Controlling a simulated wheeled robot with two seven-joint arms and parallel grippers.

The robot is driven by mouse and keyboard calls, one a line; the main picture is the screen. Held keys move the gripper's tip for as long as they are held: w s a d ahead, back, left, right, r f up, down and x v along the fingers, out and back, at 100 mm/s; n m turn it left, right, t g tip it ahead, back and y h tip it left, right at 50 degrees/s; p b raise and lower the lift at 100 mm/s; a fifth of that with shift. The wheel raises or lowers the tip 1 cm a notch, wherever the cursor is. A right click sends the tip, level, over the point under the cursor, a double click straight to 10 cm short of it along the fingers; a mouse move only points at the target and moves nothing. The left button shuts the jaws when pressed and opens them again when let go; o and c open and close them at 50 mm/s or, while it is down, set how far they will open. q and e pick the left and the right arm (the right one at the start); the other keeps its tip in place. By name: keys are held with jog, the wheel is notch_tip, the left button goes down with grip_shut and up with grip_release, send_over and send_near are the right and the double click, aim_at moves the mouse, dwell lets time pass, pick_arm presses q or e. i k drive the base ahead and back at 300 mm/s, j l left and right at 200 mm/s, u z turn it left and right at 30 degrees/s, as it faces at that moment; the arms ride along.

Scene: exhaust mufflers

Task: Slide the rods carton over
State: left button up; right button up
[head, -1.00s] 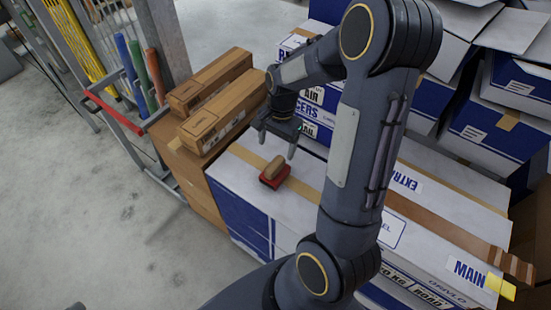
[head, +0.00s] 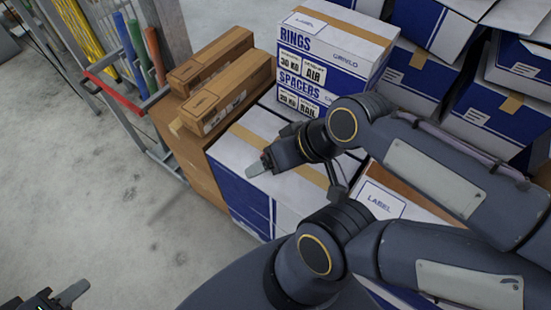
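No label reading rods is legible. A long white and blue carton (head: 240,203) with brown tape lies in the middle, partly hidden by my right arm. My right gripper (head: 259,167) is over its top, fingers pointing left and seen side-on; I cannot tell their opening or whether they touch the carton. My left gripper (head: 45,298) is at the lower left corner over the floor, cut by the frame edge, its fingers apart and nothing seen between them.
Behind stand a rings carton (head: 335,45) and a spacers carton (head: 300,88). Two long brown boxes (head: 232,95) lie on a brown carton (head: 190,165) at left. A rack with a red bar (head: 115,92) stands farther left. More blue and white cartons (head: 480,110) fill the right. The grey floor (head: 90,190) is clear.

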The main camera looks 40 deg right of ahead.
aim_at(187, 78)
jog(key=i+j+z, duration=0.2)
jog(key=i+j, duration=0.15)
jog(key=i+j+z, duration=0.25)
jog(key=i+j, duration=0.2)
jog(key=i+j+z, duration=0.2)
jog(key=i+j, duration=0.2)
jog(key=i+j+z, duration=0.25)
jog(key=j, duration=0.4)
jog(key=i+j+z, duration=0.1)
jog(key=i, duration=0.2)
jog(key=i+j+z, duration=0.15)
jog(key=i, duration=0.2)
